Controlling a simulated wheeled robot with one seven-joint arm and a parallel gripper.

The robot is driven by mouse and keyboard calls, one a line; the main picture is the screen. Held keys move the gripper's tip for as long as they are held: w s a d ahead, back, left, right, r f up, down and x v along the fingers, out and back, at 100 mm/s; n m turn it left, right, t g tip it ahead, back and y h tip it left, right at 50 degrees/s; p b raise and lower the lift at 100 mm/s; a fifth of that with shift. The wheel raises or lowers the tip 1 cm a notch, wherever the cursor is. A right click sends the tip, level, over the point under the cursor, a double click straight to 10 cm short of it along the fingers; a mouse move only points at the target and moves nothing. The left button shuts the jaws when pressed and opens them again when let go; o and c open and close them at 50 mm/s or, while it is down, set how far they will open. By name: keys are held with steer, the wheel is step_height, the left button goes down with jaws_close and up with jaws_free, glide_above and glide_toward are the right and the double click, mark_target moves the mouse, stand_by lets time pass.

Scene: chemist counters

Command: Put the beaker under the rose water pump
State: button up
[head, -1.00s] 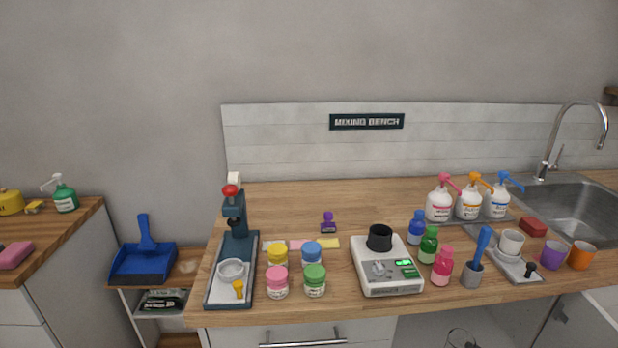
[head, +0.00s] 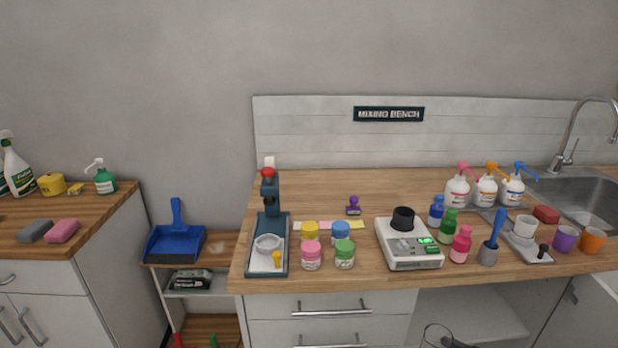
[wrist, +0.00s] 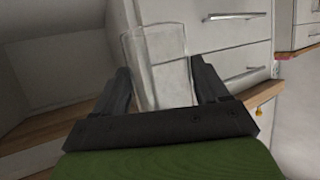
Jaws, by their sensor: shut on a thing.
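My gripper (wrist: 160,72) in the wrist view is shut on a clear glass beaker (wrist: 160,50), one dark finger on either side of it. The beaker looks empty. Neither my gripper nor the beaker shows in the head view. Three white pump bottles stand at the back right of the mixing bench, beside the sink: one with a pink pump (head: 458,187), one with an orange pump (head: 485,188) and one with a blue pump (head: 513,188). Their labels are too small to read, so I cannot tell for sure which is rose water.
A scale with a black cup (head: 408,244), several small bottles and jars, and a dark press (head: 268,238) stand on the bench.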

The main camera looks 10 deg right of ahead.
steer(key=a+r+n+g+y, duration=0.25)
steer(key=a+r, duration=0.35)
steer(key=a, duration=0.6)
steer(key=a+r+n+g+y, duration=0.2)
steer(key=a+r+n+y, duration=0.35)
steer(key=a, duration=0.75)
step_height(320, 180, up, 9)
steer(key=m+h+p, duration=0.1)
steer(key=h+p, duration=0.1)
steer(key=p, duration=1.2)
steer(key=shift+w+d+r+m, duration=0.2)
steer(key=shift+d+m, duration=0.1)
steer(key=shift+d, duration=0.1)
steer(key=shift+f, duration=0.1)
